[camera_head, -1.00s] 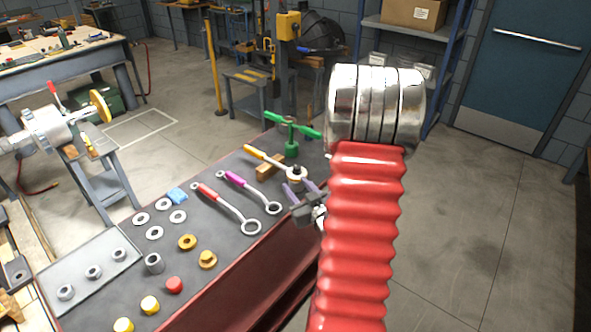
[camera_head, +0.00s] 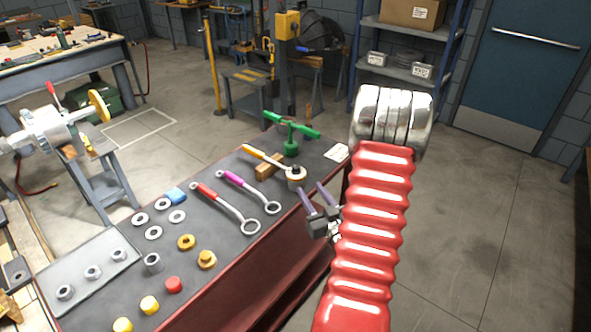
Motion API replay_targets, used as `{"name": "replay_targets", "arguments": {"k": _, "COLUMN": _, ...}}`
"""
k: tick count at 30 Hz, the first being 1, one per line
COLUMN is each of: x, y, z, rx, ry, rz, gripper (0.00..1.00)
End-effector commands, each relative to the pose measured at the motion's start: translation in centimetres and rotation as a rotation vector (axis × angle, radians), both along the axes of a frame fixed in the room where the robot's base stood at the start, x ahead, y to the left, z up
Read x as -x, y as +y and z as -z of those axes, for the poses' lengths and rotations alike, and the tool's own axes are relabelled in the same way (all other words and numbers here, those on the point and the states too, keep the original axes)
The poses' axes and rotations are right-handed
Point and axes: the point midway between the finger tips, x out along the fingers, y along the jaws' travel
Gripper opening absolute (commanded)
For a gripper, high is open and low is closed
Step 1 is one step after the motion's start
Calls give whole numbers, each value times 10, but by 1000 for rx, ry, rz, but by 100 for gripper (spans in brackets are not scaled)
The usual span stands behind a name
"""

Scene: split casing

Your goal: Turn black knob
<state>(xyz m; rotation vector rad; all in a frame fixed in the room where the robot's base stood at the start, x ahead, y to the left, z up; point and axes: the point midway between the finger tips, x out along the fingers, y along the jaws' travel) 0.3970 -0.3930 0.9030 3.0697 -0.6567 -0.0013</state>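I cannot make out a black knob for certain in the head view. My gripper (camera_head: 311,188) is at the right edge of the grey-topped red bench (camera_head: 222,256). Its two purple-grey fingers are apart and nothing shows between them. Just beyond the fingers, to the upper left, is an orange-handled tool (camera_head: 262,157) with a pale round end piece (camera_head: 296,172). The fingers look apart from this piece. My red arm hides part of the bench's right side and the floor behind it.
A green T-handle (camera_head: 291,133) stands at the bench's far end beside a white card (camera_head: 337,152). Red (camera_head: 222,204) and magenta (camera_head: 248,188) ring wrenches lie nearby. Washers, nuts and caps cover the near left. Open floor (camera_head: 470,230) lies to the right.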

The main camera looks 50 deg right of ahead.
Motion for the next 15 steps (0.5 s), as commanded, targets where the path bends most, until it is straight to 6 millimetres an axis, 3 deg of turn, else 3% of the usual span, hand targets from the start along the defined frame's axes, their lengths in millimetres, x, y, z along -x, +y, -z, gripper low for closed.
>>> {"name": "replay_targets", "arguments": {"k": 15, "x": -71, "y": -30, "z": -1, "rx": 2, "ry": -1, "rz": -3, "gripper": 39}}
